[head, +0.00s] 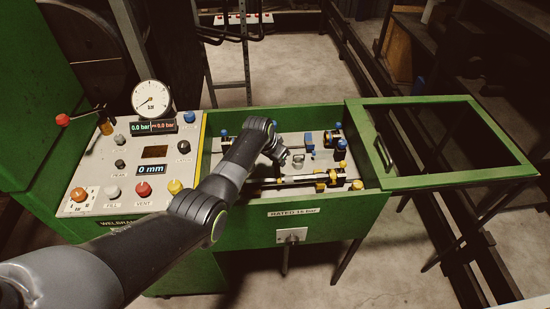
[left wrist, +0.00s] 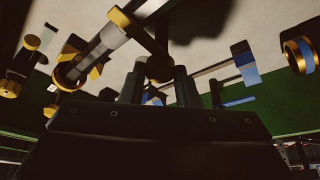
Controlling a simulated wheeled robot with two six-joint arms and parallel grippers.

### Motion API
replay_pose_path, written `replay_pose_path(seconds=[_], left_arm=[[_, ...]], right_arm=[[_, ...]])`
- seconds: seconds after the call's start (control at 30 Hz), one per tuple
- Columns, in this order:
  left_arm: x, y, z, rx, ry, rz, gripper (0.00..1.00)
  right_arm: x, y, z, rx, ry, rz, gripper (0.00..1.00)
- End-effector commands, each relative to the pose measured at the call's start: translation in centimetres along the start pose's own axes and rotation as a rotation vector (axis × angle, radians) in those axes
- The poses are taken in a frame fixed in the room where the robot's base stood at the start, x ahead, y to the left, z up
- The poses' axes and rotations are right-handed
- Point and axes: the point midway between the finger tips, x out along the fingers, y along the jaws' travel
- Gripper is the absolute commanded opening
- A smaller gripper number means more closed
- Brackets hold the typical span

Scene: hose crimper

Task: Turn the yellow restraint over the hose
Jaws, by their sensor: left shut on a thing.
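My left arm reaches over the green trough, and its gripper (head: 281,158) is above the bed near the hose. In the left wrist view the fingers (left wrist: 159,86) are closed around a dark, yellowish round knob (left wrist: 159,68). A dark bar with a yellow end (left wrist: 118,16), apparently the yellow restraint, runs from that knob and crosses the hose in this view. The hose (left wrist: 98,48) is a grey-and-dark cylinder with a yellow ring at its near end. In the head view the hose (head: 292,180) lies along the trough's front, between yellow fittings. My right gripper is not in view.
The trough (head: 290,231) has a green front wall. Blue-knobbed fittings (head: 338,145) stand at its back and right. The framed green lid (head: 430,182) is swung open to the right. A control panel (head: 142,170) with gauge and buttons is on the left.

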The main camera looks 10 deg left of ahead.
Motion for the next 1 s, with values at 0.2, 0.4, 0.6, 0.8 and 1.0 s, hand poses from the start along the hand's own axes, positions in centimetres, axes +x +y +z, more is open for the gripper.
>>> replay_pose_path(seconds=[0.2, 0.4, 0.6, 0.8, 1.0], left_arm=[[0.0, 0.0, 0.0, -0.002, 0.001, 0.001, 0.34], [0.0, 0.0, 0.0, -0.001, 0.000, 0.001, 0.50], [0.0, 0.0, 0.0, -0.001, 0.000, 0.001, 0.50], [-0.8, 0.0, 0.0, -0.001, 0.001, 0.001, 0.50], [-3.0, 0.0, 0.0, -0.001, 0.002, 0.000, 0.50]], right_arm=[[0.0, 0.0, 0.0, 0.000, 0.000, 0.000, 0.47], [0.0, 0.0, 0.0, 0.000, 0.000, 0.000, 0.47], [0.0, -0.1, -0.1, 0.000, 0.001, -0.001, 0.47], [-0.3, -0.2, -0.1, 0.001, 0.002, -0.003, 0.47], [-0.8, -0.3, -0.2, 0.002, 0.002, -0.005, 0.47]])
